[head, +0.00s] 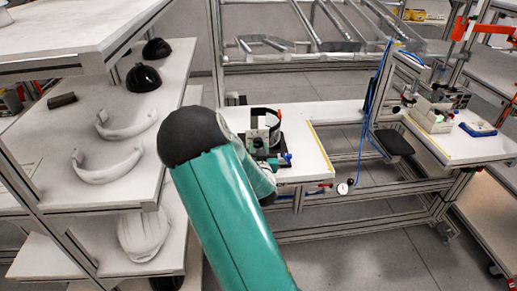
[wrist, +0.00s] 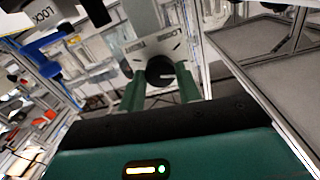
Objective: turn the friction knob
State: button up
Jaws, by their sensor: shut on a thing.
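In the head view a small fixture (head: 258,138) with a dark curved band, an orange tip and blue and red handles stands on the white bench. My teal arm reaches to it from the front and covers its near left side. The pale end of my arm shows just below the fixture. In the wrist view the dark front of my gripper (wrist: 160,124) crosses the picture.
A shelf rack (head: 125,180) with white visors and black and white helmet shells stands close on the left. A second bench (head: 465,145) with a beige box and blue tray stands right. A blue hose (head: 376,90) hangs between the benches. Floor shows at the lower right.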

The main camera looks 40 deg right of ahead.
jog(key=m, duration=0.6)
jog(key=shift+w+m, duration=0.1)
jog(key=shift+m, duration=0.2)
dwell(0.4)
jog(key=o, duration=1)
jog(key=shift+w+f, duration=0.1)
jog(key=shift+w, duration=0.05)
jog(key=shift+c, duration=0.2)
jog(key=shift+o, duration=0.2)
jog(key=shift+s+a, duration=0.1)
jog(key=shift+s, duration=0.15)
